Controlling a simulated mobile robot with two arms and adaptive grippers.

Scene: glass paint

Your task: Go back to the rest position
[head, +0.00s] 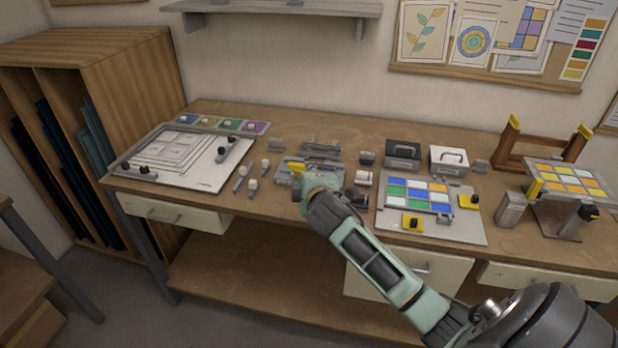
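My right arm comes in from the lower right and reaches over the middle of the workbench (330,131). Its pale green wrist end is above a grey tool or tray (283,178) with a yellow part (296,167) near the front edge. The wrist hides the fingers of my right gripper (312,188), so I cannot see whether they are open or hold anything. I cannot tell whether it touches the grey item. My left arm and gripper are not in view.
A white drawing board (205,178) lies at the left. A board with coloured glass tiles (460,226) lies right of my arm, near dark (403,154) and white boxes (448,158). A tilted tile stand (568,182) is at the right. Small knobbed tools (253,186) stand near the wrist.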

